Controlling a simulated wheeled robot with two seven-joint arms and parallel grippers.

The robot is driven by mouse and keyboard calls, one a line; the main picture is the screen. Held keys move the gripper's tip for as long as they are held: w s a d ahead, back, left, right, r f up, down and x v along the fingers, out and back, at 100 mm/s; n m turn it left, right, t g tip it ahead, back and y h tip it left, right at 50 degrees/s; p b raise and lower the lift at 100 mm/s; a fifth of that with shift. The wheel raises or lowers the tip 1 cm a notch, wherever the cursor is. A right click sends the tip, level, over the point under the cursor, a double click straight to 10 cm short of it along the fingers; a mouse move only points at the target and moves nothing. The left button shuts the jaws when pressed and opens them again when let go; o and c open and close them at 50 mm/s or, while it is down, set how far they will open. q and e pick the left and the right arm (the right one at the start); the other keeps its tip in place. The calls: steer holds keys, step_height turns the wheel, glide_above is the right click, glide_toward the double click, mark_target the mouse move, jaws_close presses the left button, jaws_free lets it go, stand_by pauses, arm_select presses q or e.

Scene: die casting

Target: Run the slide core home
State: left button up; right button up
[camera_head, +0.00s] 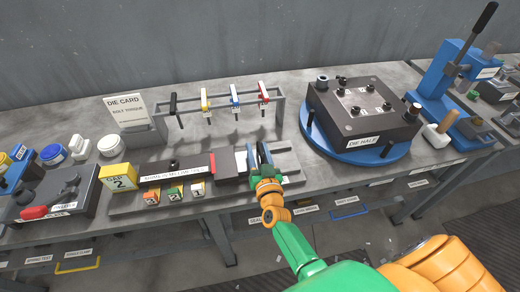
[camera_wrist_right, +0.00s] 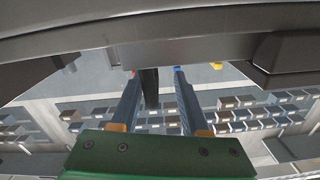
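The slide fixture (camera_head: 286,161) lies along the front of the bench. On it are a long dark block with a red strip and white label (camera_head: 185,168), a dark grey block (camera_head: 230,167) and a pale plate (camera_head: 241,160). I cannot tell which piece is the slide core. My right gripper (camera_head: 260,156) is at the fixture's right end, beside the pale plate. In the right wrist view its two blue fingers (camera_wrist_right: 156,100) are apart, with a dark rod (camera_wrist_right: 150,88) between them, nearer the left finger. A gap shows on the rod's right. My left gripper is out of view.
A rack of coloured tools (camera_head: 235,103) stands behind. The die half (camera_head: 365,115) sits on a blue round base to the right, near a blue press (camera_head: 447,90).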

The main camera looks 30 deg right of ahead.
steer(key=shift+v, duration=3.6)
steer(key=shift+w, duration=0.1)
